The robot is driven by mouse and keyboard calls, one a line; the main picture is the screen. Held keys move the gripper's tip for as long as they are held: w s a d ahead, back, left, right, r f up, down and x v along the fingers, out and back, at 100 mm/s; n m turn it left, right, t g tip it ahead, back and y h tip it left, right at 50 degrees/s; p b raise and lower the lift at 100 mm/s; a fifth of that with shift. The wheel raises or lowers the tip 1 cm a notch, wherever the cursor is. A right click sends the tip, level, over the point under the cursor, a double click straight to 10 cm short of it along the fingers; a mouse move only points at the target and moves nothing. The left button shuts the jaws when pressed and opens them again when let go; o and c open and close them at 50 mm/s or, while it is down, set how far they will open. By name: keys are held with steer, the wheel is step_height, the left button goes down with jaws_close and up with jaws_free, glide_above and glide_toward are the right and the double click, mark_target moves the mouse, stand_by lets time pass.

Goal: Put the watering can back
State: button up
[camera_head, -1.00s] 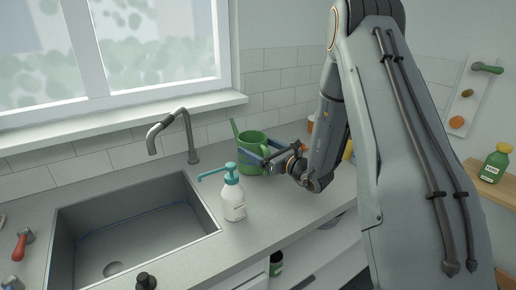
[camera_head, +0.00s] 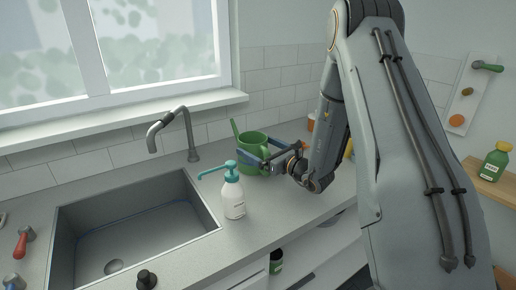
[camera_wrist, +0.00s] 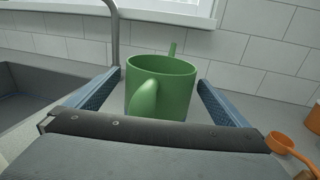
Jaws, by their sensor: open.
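The green watering can (camera_head: 254,147) stands upright on the counter behind the sink's right end, near the tiled wall. In the wrist view the watering can (camera_wrist: 165,84) sits between my fingers, its handle towards me and its spout at the back. My gripper (camera_head: 262,153) is open around it, one blue finger on each side. In the wrist view my gripper (camera_wrist: 152,88) shows a gap between the can and the right finger; the left finger is close to the can's side, and I cannot tell whether it touches.
A white pump bottle (camera_head: 233,195) with a teal top stands just in front of the can. The sink (camera_head: 205,226) and grey faucet (camera_head: 190,140) are to the left. An orange scoop-like item (camera_wrist: 281,142) lies to the right. A green bottle (camera_head: 495,162) stands on a wooden shelf.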

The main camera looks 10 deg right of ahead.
steer(key=b+v, duration=0.3)
steer(key=v, duration=0.8)
steer(key=shift+s+d+b, duration=0.2)
steer(key=shift+s+b, duration=0.1)
